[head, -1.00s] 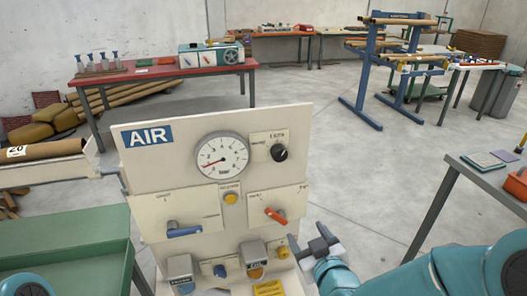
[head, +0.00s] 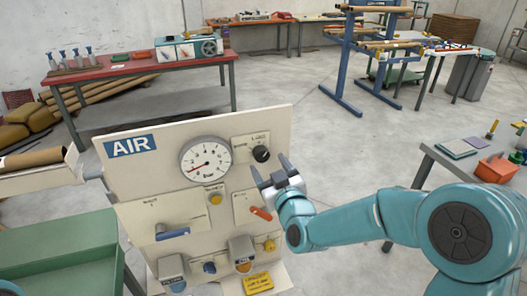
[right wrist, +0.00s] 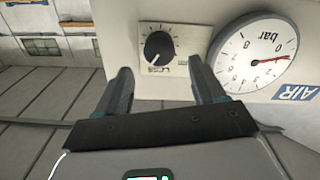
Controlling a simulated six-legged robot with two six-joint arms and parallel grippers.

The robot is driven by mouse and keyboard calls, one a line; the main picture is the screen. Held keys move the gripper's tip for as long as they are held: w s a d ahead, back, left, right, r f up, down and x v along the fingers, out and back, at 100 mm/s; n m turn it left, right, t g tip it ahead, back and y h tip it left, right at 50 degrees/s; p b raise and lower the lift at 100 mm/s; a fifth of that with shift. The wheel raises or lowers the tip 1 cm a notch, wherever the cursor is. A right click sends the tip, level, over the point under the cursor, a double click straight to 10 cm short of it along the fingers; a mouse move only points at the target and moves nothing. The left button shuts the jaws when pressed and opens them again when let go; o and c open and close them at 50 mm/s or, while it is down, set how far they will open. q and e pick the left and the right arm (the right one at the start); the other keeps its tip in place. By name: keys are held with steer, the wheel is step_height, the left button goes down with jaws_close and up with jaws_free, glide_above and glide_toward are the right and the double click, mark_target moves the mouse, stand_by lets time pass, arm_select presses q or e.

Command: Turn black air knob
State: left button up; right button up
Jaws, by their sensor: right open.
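The black air knob (head: 261,154) is a small round knob on a light plate at the upper right of the cream AIR panel (head: 133,194). My right gripper (head: 268,170) is open and empty, just below and right of the knob in the head view. In the right wrist view the knob (right wrist: 158,46) lies ahead, between the lines of the two open fingers (right wrist: 162,84) and beyond their tips. It appears apart from them. My left gripper is not clearly in view.
Beside the knob is a round pressure gauge (head: 205,159). Below are a blue lever (head: 173,234), an orange lever (head: 261,214) and yellow buttons. A green tray (head: 60,252) stands left. A grey table (head: 470,172) with small items stands right.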

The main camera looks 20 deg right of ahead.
mark_target(262, 156)
steer(key=w+p, duration=0.1)
steer(key=w, duration=0.3)
steer(key=shift+w+f, duration=0.15)
steer(key=shift+w, duration=0.2)
steer(key=shift+a, duration=0.1)
steer(key=shift+w, duration=0.15)
